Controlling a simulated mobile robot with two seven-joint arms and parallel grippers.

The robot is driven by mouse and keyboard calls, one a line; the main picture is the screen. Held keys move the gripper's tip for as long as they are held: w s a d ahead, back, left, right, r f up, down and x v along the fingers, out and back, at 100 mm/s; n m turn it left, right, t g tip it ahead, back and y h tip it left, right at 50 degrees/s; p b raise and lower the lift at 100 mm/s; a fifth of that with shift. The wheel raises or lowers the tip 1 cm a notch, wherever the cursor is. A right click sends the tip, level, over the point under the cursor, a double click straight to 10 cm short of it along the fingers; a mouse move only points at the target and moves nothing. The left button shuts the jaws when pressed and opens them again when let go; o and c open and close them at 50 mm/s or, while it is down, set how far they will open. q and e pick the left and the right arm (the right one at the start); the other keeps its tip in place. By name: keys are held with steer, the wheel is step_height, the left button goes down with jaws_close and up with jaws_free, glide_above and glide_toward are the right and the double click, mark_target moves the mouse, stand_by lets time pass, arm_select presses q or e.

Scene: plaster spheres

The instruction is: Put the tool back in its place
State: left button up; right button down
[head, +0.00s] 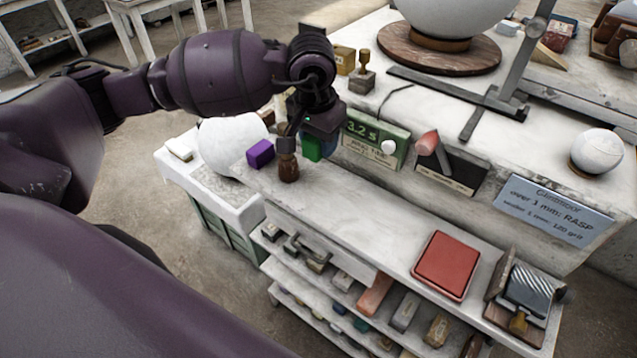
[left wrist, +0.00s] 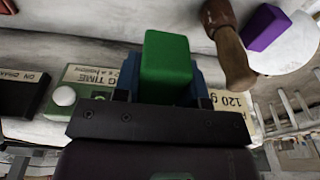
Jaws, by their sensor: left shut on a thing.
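My left gripper (head: 318,138) is shut on a green block (head: 311,149), held over the left end of the white shelf top. In the left wrist view the green block (left wrist: 166,60) sits between the two bluish fingers of the gripper (left wrist: 166,82). Whether its lower end touches the shelf is hard to tell. A brown wooden-handled tool (head: 288,166) stands beside the gripper, with a purple block (head: 260,154) to its left. A "120 g…" label (left wrist: 232,100) is partly hidden behind the gripper. My right gripper is out of view.
A green timer (head: 376,141) reads "3.2 s". A blue sign (head: 553,211) mentions "RASP" and "120 grit". A red pad (head: 445,265) and a ridged metal tool in a holder (head: 527,291) lie to the right. The shelf top between is clear. A white sphere (head: 231,144) is at left.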

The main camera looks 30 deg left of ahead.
arm_select(q)
glide_above(320, 193)
step_height(320, 193, down, 8)
steer(key=shift+s+r, duration=0.15)
steer(key=shift+r, duration=0.05)
steer(key=shift+f+p, duration=0.35)
steer(key=shift+f, duration=2.05)
steer(key=shift+f, duration=0.15)
steer(key=o, duration=1)
steer(key=shift+r, duration=0.25)
steer(key=r, duration=0.4)
steer(key=s+r, duration=0.1)
steer(key=r, duration=0.3)
steer(key=r+b, duration=0.1)
steer(key=r, duration=0.2)
steer(key=shift+s+a+r, duration=0.15)
steer(key=shift+s+r, duration=0.1)
steer(key=shift+r, duration=0.15)
